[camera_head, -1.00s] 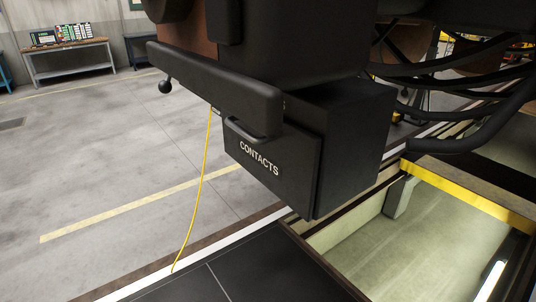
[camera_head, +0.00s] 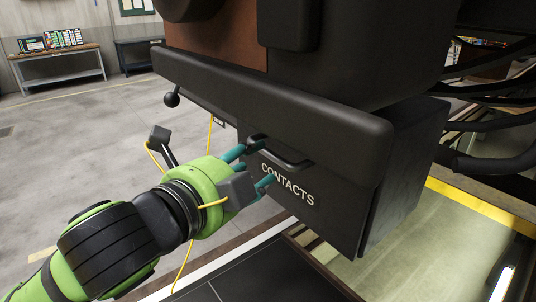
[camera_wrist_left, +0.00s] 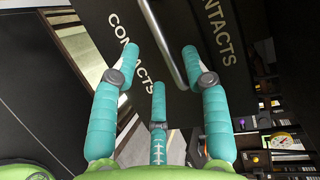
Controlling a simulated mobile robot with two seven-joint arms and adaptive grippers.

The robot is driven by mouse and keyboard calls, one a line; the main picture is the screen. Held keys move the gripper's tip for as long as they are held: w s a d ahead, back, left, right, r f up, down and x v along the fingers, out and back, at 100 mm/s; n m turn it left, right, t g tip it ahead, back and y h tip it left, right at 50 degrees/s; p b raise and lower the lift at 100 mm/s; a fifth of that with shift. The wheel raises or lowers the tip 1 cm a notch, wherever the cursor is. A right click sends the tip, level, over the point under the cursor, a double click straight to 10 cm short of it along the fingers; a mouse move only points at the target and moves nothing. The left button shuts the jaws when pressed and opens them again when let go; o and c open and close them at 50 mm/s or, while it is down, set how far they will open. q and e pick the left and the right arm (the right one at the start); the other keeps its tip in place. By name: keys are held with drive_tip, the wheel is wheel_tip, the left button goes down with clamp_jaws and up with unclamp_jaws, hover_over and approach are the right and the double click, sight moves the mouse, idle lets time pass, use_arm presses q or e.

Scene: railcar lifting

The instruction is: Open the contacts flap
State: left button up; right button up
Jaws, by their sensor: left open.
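The contacts flap (camera_head: 322,222) is a black panel with white CONTACTS lettering on the front of a dark box. It looks closed. Its dark bar handle (camera_head: 283,157) runs along the top edge. My left gripper (camera_head: 262,166) has teal fingers and is at the handle's left end, in front of the flap. In the left wrist view its fingers (camera_wrist_left: 160,56) are spread open, and the handle (camera_wrist_left: 166,42) runs between the two upper fingertips. I cannot tell whether any finger touches it. My right gripper is not in view.
A thick black beam (camera_head: 270,105) overhangs the flap, with a ball-ended lever (camera_head: 171,98) at its left. A yellow cable (camera_head: 186,258) hangs below. A yellow-edged pit (camera_head: 440,240) lies at right. A workbench (camera_head: 60,68) stands far left across open floor.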

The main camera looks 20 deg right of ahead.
sight(268, 157)
use_arm(q)
drive_tip(key=p+x, duration=0.1)
drive_tip(key=x, duration=0.3)
drive_tip(key=shift+w+d+r, duration=0.1)
drive_tip(key=shift+d, duration=0.05)
drive_tip(key=shift+p+x, duration=0.3)
drive_tip(key=shift+x, duration=0.45)
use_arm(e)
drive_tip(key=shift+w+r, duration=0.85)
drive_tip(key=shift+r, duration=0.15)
use_arm(q)
clamp_jaws()
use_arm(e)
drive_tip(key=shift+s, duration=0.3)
